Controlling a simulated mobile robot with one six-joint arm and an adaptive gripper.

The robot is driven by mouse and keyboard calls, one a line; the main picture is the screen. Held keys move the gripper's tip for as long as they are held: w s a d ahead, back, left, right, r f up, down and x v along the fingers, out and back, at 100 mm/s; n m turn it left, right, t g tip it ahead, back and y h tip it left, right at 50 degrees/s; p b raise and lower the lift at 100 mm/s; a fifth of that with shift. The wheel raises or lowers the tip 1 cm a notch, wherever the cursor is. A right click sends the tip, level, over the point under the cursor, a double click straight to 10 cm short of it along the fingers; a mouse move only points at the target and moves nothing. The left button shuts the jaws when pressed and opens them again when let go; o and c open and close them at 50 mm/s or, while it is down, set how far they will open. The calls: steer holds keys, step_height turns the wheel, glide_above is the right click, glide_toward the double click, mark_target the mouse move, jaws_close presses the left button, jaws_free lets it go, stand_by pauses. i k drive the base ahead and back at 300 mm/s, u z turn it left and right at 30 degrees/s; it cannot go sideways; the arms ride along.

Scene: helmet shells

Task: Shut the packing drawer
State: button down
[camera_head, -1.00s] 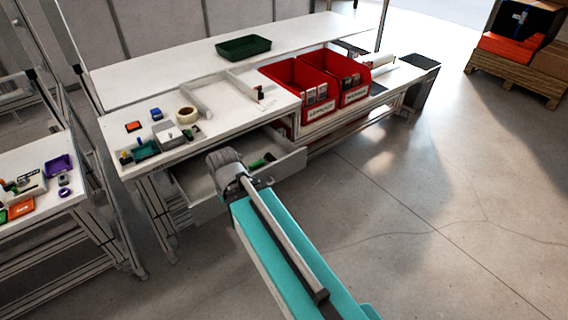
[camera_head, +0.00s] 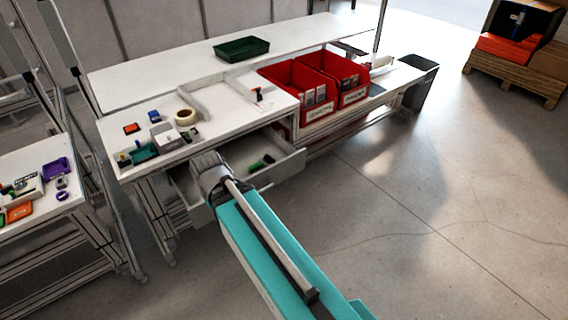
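The packing drawer (camera_head: 287,168) is a light grey drawer under the white packing table (camera_head: 240,105). It stands pulled out toward the floor side, with its inside showing. A green and dark item (camera_head: 262,162) lies inside it. My arm reaches from the bottom of the picture to the drawer's front. My gripper's grey wrist end (camera_head: 207,170) overlaps the drawer's left half and hides part of its front panel. The fingers are hidden behind the wrist, so I cannot tell whether they touch the drawer.
A second table (camera_head: 30,180) stands at far left. A grey bin (camera_head: 418,82) stands at right.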

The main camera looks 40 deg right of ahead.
mark_target(246, 150)
steer(key=i, duration=0.95)
steer(key=z, duration=0.05)
